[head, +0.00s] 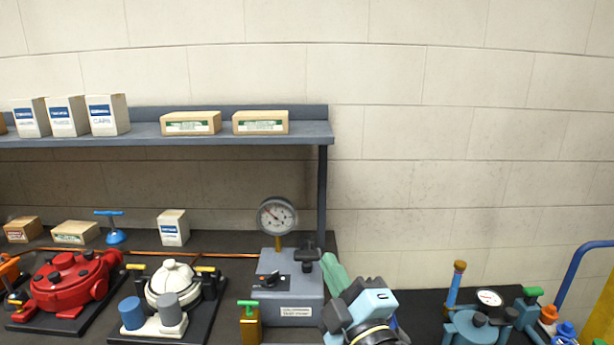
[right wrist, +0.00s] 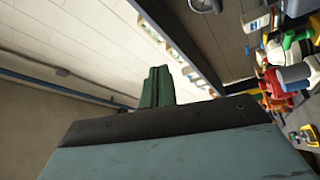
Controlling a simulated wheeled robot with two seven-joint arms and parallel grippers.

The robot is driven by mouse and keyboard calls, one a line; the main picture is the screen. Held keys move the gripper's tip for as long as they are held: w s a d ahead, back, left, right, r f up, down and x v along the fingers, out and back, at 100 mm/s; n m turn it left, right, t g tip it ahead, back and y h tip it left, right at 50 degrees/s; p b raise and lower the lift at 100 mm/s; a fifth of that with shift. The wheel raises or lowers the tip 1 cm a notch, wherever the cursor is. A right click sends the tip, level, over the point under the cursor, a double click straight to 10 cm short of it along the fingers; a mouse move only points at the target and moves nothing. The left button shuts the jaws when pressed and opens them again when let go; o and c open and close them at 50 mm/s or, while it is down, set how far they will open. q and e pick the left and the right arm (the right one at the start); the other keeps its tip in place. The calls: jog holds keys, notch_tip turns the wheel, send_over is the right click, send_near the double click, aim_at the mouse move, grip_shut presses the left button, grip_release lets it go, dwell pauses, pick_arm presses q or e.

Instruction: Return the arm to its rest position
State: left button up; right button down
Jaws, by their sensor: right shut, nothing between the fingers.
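My right gripper (head: 334,272) rises from the bottom middle of the head view, its green fingers together and empty. They also show together in the right wrist view (right wrist: 157,87), pointing toward the wall, with nothing between them. In the head view the fingers are at the right side of the grey gauge box (head: 293,294); whether they touch it I cannot tell. My left gripper is not in the head view.
A red motor (head: 68,284) and a white motor (head: 172,282) sit on black plates at left. A teal unit (head: 473,327) stands at right, near a blue rail (head: 577,262). A shelf (head: 240,134) with boxes hangs above left. The wall above right is clear.

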jog(key=s+d+f+m+g+h, duration=0.45)
jog(key=s+d+f+m, duration=0.2)
jog(key=f, duration=0.45)
jog(key=s+d+f+m+g+h, duration=0.3)
jog(key=s+d+f+m+g, duration=0.4)
jog(key=f, duration=0.4)
jog(key=s+d+f+m+g, duration=0.1)
jog(key=s+d+f+g, duration=0.15)
jog(key=s, duration=0.45)
jog(key=s+d+f+m+g, duration=0.1)
jog(key=s+d+f+g, duration=0.1)
jog(key=s+f, duration=0.35)
notch_tip(320, 180, down, 22)
jog(key=s+g, duration=0.1)
jog(key=s, duration=0.1)
jog(key=s+d+f+g+b, duration=0.1)
jog(key=s+d+f, duration=0.2)
jog(key=s+f, duration=1.4)
jog(key=shift+g+b, duration=0.3)
